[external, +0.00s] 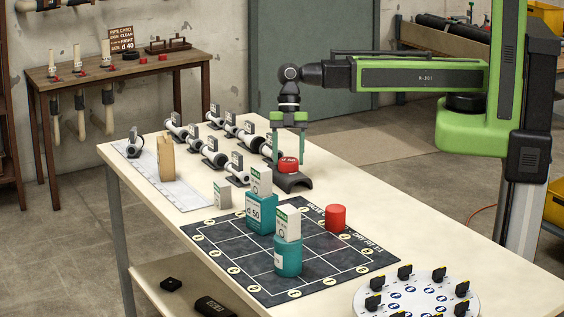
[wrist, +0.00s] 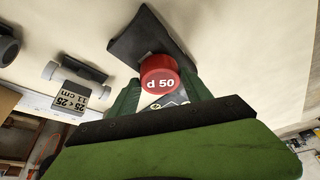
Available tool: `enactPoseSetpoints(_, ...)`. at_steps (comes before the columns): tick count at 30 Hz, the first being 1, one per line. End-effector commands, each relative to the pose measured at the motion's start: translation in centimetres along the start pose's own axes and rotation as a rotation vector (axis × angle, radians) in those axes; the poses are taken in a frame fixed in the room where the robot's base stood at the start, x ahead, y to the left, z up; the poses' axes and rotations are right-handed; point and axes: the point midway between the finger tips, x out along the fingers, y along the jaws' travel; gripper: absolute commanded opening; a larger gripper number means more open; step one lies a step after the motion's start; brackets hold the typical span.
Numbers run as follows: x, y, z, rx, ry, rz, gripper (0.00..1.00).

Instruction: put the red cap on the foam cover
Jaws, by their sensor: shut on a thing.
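My gripper (external: 289,157) points down over the far right part of the table, its green fingers on both sides of a red cap (external: 288,167). It is shut on this cap. In the wrist view the cap (wrist: 160,75) shows a white "d 50" between the fingers. A dark grey, saddle-like piece, seemingly the foam cover (external: 294,183), lies directly under the cap. It also shows behind the cap in the wrist view (wrist: 140,38). I cannot tell whether cap and cover touch. A second red cylinder (external: 335,217) stands on the dark mat.
Pipe pieces with grey tags (external: 214,153) stand close left of the gripper. Teal blocks with white tags (external: 260,213) stand on the gridded mat (external: 222,245). A round white tray (external: 398,303) with black clips is at the front right.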

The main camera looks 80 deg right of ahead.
Motion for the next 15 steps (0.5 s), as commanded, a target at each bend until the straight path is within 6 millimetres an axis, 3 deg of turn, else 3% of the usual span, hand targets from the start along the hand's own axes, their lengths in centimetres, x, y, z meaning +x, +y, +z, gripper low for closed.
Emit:
enactPoseSetpoints(1, 0.34, 0.00, 0.14, 0.000, 0.000, 0.000, 0.18)
enactPoseSetpoints(2, 0.17, 0.00, 0.07, 0.000, 0.000, 0.000, 0.61)
enactPoseSetpoints(6, 0.13, 0.00, 0.06, 0.000, 0.000, 0.000, 0.79)
enactPoseSetpoints(15, 0.06, 0.00, 0.03, 0.000, 0.000, 0.000, 0.79)
